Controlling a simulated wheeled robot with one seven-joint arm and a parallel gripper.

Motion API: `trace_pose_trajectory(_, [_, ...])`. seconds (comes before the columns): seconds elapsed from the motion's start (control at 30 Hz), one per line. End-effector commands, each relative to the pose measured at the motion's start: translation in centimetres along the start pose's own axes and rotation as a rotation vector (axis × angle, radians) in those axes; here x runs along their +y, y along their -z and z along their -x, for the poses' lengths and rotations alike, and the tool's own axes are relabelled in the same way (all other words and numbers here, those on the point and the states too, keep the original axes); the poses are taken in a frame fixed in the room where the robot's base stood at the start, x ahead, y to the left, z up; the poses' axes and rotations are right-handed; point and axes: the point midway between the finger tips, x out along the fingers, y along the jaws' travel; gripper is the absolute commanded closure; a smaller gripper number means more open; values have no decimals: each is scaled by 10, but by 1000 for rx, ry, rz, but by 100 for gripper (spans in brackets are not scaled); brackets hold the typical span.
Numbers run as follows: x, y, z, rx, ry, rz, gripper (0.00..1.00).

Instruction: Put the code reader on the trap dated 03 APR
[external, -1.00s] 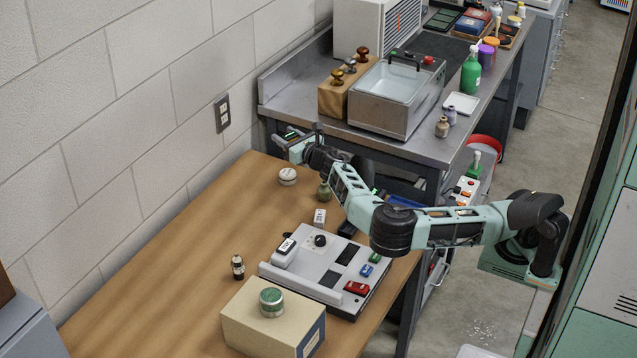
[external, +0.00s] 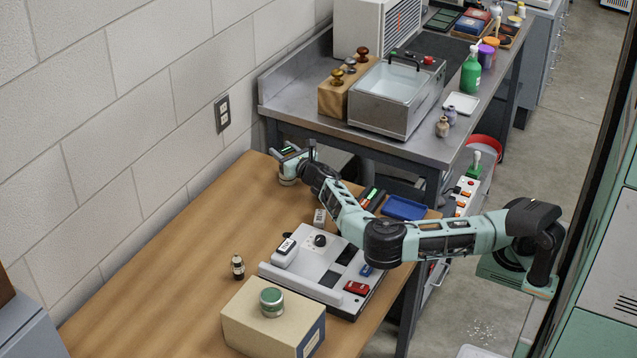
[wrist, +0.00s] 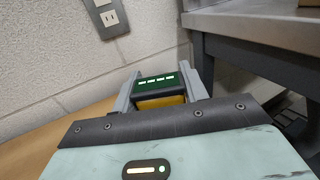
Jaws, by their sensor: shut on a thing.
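My gripper (external: 287,153) is at the far end of the wooden table, near the wall. It is shut on a dark block with a yellow lower part and a row of lit green marks, seemingly the code reader (wrist: 158,88). In the wrist view it sits between the two grey fingers. A pale round object (external: 288,181) is partly hidden by my gripper, which looks just above it; I cannot tell whether they touch. No date is legible, so I cannot tell which object is the 03 APR trap.
A grey panel (external: 325,262) with switches, a small dark bottle (external: 238,267) and a cardboard box (external: 262,322) with a green-lidded tin (external: 271,301) stand nearer the front. The steel bench (external: 345,137) rises behind my gripper.

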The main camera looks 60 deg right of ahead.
Motion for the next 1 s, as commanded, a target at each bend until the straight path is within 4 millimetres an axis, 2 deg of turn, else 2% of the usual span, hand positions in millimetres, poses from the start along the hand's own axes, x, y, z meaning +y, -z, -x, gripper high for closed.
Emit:
trace_pose_trajectory(0.4, [0,5,0,-1,-1,-1,83])
trace_pose_trajectory(0.43, [0,4,0,-1,0,-1,48])
trace_pose_trajectory(0.5, [0,4,0,-1,0,-1,35])
trace_pose_trajectory(0.87, [0,-2,0,-1,0,-2,35])
trace_pose_trajectory(1.0, [2,1,18,0,-1,-1,35])
